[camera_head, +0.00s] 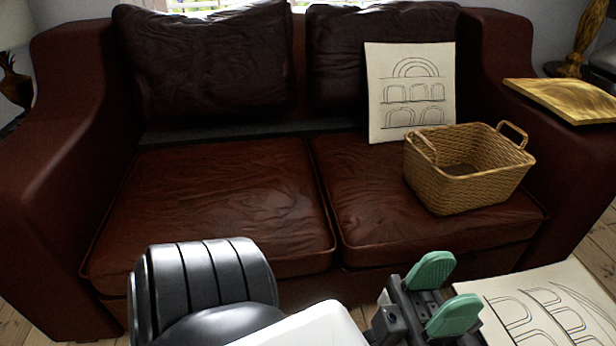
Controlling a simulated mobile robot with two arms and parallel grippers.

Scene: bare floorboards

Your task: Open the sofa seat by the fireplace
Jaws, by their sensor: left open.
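The dark red leather sofa (60,170) fills most of the head view. It has a left seat cushion (215,200) and a right seat cushion (365,215), both lying flat. Two dark back cushions lean behind them. A dark strip shows between the left seat cushion and the backrest. My left gripper (442,292) has green finger pads held apart with nothing between them. It appears in front of the sofa's lower front, below the right seat cushion in the picture. No fireplace is in view. My right gripper is out of view.
A wicker basket (470,180) stands empty on the right seat cushion. A panel with arch drawings (409,90) leans on the right back cushion. A similar panel (540,310) is at lower right. A wooden board (565,98) lies on the right armrest. The left seat cushion is clear.

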